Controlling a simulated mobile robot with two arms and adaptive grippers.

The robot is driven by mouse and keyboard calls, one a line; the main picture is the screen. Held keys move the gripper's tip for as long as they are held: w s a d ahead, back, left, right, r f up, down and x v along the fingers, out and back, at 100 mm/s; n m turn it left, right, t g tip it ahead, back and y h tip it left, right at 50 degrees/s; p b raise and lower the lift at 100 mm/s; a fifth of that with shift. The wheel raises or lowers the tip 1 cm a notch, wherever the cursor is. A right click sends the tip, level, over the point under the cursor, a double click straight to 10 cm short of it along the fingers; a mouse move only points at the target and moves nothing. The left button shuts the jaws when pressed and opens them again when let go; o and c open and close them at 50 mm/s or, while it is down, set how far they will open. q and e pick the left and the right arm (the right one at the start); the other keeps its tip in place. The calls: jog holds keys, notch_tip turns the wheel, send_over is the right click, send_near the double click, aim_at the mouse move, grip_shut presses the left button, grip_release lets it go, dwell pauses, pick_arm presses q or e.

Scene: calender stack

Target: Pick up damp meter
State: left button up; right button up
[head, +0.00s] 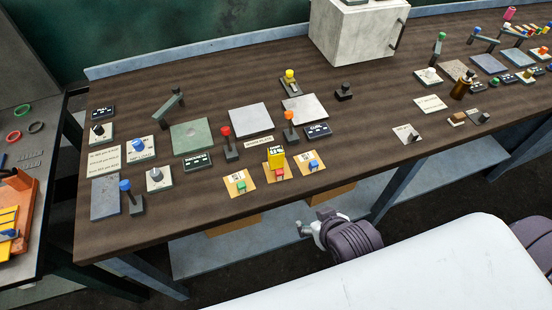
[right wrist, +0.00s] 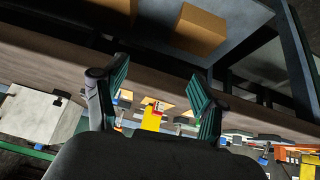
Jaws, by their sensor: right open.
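A yellow device with a dark display, which looks like the damp meter (head: 277,157), stands upright near the front edge of the bench. It is behind a small red block on an orange card. In the right wrist view the yellow device (right wrist: 152,118) shows between the fingers, some distance beyond them. My right gripper (head: 303,229) is in front of the bench edge, below the top and apart from the device. In the right wrist view its two fingers (right wrist: 157,72) are spread and empty. My left gripper is not in view.
Orange cards with a green block (head: 241,187) and a blue block (head: 313,165) flank the device. A red-knobbed lever (head: 227,143) and an orange-knobbed lever (head: 290,127) stand behind. The bench (head: 370,150) has bare wood to the right. Cardboard boxes (right wrist: 200,30) sit beneath.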

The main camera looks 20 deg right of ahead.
aim_at(277, 158)
jog(key=w+a+r+m+t, duration=0.1)
jog(key=w+a+r+t, duration=0.3)
jog(key=w+r+t, duration=0.3)
jog(key=x, duration=0.2)
jog(key=p+x, duration=0.1)
jog(key=x, duration=0.4)
jog(key=shift+w+r, duration=0.2)
jog(key=shift+w, duration=0.3)
jog(key=p+x, duration=0.2)
jog(key=x, duration=0.3)
jog(key=shift+a+f, duration=0.1)
jog(key=shift+w+f+g, duration=0.2)
jog(key=shift+w+g, duration=0.1)
jog(key=shift+s, duration=0.1)
jog(key=shift+c, duration=0.5)
jog(key=shift+r, duration=0.1)
grip_shut()
